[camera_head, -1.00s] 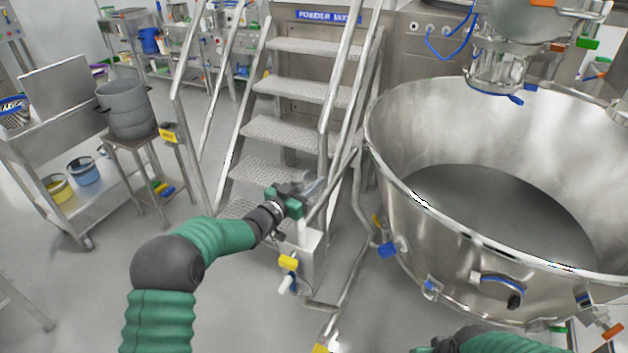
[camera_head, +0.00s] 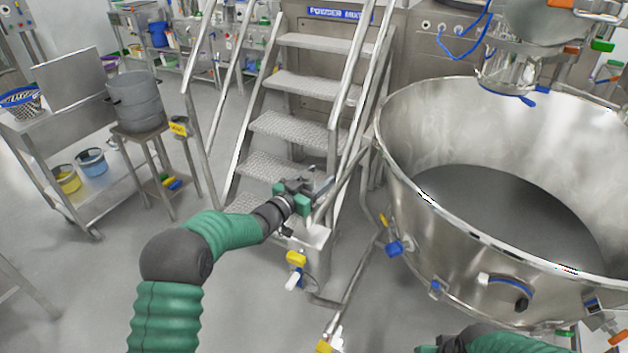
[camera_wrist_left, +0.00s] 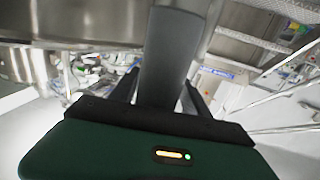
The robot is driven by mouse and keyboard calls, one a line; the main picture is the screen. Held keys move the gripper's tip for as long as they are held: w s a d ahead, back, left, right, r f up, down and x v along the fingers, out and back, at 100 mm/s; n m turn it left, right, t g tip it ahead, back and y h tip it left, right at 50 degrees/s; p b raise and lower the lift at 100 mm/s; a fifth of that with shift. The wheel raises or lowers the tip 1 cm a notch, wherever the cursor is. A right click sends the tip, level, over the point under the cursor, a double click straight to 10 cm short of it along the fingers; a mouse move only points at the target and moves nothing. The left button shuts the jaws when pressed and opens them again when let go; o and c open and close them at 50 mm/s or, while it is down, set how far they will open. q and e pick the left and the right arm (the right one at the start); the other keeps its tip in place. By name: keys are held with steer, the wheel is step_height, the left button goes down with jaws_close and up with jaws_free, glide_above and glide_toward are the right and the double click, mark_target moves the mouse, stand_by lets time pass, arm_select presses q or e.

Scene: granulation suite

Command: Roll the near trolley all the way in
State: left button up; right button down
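The large round steel bowl (camera_head: 412,203) fills the right of the head view, with dark grey material inside and blue-tipped handles on its outer wall. I take it as the load of the near trolley; its wheels are out of view. A tubular steel frame (camera_head: 345,300) runs low beside it. My left gripper (camera_head: 318,188) is at a slanted steel bar left of the bowl, in front of the steps. In the left wrist view a wide grey bar (camera_wrist_left: 170,60) passes between its dark fingers; whether they grip is unclear. My right arm shows only at the bottom edge, its fingers hidden.
Metal steps (camera_head: 285,128) with handrails stand behind my left gripper. A stool (camera_head: 140,140) with stacked grey pots and a steel cart (camera_head: 95,205) with small buckets stand at the left. A mixer head (camera_head: 508,70) hangs over the bowl. Grey floor is open at lower left.

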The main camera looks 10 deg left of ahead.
arm_select(q)
steer(key=v, duration=1.7)
steer(key=shift+p, duration=0.35)
steer(key=shift+w+a+f, duration=0.1)
steer(key=shift+f, duration=0.05)
